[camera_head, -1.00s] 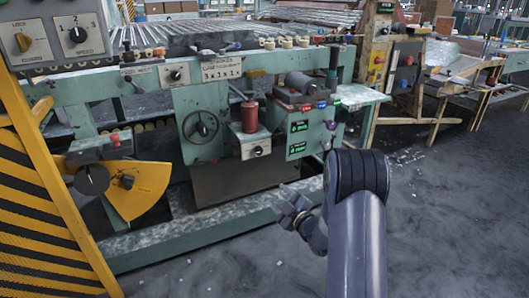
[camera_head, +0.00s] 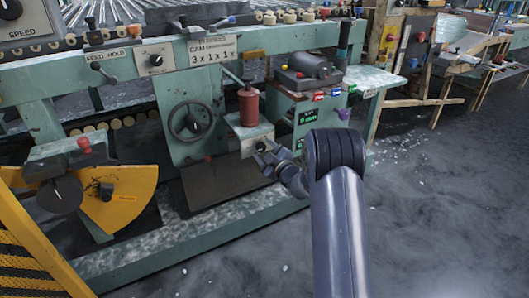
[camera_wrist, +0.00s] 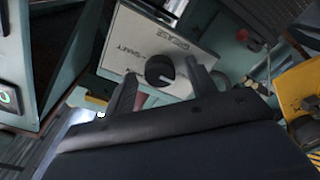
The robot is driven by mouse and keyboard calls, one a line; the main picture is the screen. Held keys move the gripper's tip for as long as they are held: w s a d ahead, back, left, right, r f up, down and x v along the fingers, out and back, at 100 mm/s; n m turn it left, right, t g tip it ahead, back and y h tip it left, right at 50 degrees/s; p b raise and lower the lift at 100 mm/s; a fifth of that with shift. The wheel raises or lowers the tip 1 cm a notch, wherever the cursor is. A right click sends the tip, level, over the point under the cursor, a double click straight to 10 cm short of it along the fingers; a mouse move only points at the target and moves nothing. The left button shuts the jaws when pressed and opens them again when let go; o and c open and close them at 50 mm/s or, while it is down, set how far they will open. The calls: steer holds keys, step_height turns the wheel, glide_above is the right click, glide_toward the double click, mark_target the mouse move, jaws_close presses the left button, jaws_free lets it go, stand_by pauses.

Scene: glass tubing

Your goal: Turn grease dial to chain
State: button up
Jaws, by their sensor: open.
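The grease dial is a round black knob (camera_wrist: 160,69) on a pale plate (camera_wrist: 125,45) in the wrist view. The plate reads "GREASE" and "SHAFT" and appears turned in this view; no "chain" label is legible. A pale mark shows on the knob. In the head view the plate is on the front of a small box (camera_head: 240,131) below a red cylinder. My gripper (camera_wrist: 162,76) is open, its two dark fingers on either side of the knob in the picture. I cannot tell whether they touch it. In the head view my gripper (camera_head: 269,158) covers part of the dial's front.
A handwheel (camera_head: 191,121) is left of the box. A green cabinet with coloured buttons (camera_head: 318,96) stands to its right. A yellow quadrant plate with a knob (camera_head: 125,195) is at the left. A green rail (camera_head: 195,228) runs low in front; the floor at right is open.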

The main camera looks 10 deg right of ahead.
steer(key=shift+c, duration=0.4)
steer(key=c, duration=0.9)
